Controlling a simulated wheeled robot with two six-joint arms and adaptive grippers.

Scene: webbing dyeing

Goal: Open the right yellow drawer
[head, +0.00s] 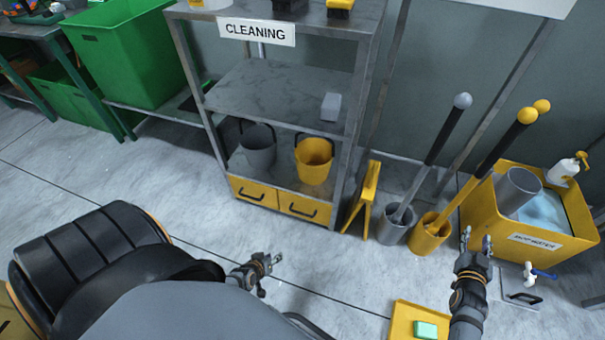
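The right yellow drawer (305,207) sits at the bottom of the grey cleaning shelf, flush with the drawer beside it, and looks shut. It has a dark bar handle (302,212). The left yellow drawer (254,192) has a similar handle and also looks shut. My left gripper (274,272) is low in front of the shelf, apart from the drawers, with its fingers spread and nothing between them. My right gripper (477,238) is at the right, in front of the yellow tub, with its fingers apart and empty.
Grey (257,150) and yellow (314,163) buckets stand above the drawers. A folded yellow sign (363,197), brush holders (429,235) and a yellow water tub (530,242) stand right of the shelf. A yellow tray (404,318) is at the bottom. Floor before the drawers is clear.

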